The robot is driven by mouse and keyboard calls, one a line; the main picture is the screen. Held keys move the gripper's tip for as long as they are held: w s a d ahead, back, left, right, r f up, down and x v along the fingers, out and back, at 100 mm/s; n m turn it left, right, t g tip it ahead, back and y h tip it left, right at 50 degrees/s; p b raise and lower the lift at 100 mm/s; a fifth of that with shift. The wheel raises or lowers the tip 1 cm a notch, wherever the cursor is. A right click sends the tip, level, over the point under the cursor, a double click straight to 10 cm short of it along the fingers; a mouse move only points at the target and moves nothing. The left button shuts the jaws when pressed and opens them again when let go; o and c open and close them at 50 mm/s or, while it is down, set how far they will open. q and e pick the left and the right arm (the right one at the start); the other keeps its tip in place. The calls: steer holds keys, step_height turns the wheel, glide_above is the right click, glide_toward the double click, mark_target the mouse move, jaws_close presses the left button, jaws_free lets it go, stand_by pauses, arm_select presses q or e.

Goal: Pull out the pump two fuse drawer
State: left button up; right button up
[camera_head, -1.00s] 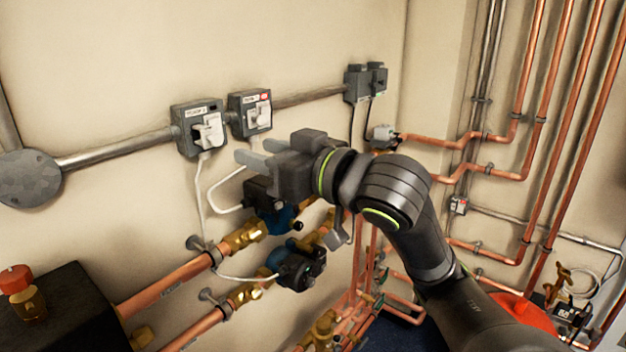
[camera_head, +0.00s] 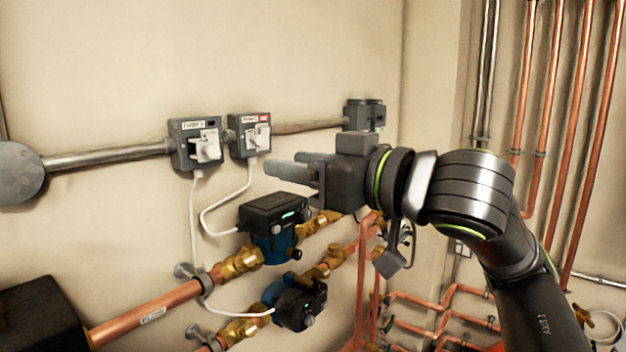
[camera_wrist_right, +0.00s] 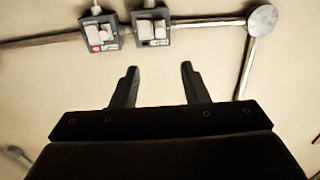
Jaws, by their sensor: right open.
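Two grey fuse switch boxes with white fronts are on the wall. The left box (camera_head: 196,145) and the right box (camera_head: 250,136), which has a red mark, have labels too blurred to read surely. In the right wrist view the unmarked box (camera_wrist_right: 151,28) and the red-marked box (camera_wrist_right: 104,33) appear upside down, beyond the fingertips. My right gripper (camera_head: 278,165) is open and empty, right of and slightly below the right box in the head view. Its two fingers also show in the right wrist view (camera_wrist_right: 159,67), apart from both boxes. My left gripper is not in view.
A metal conduit (camera_head: 105,158) joins the boxes to a round plate (camera_head: 15,173). White cables hang to two pumps (camera_head: 275,215) (camera_head: 300,305) on copper pipes below. Another grey box (camera_head: 364,115) is at the right. The wall above is bare.

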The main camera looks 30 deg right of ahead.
steer(key=shift+b+v, duration=0.6)
steer(key=shift+v, duration=0.35)
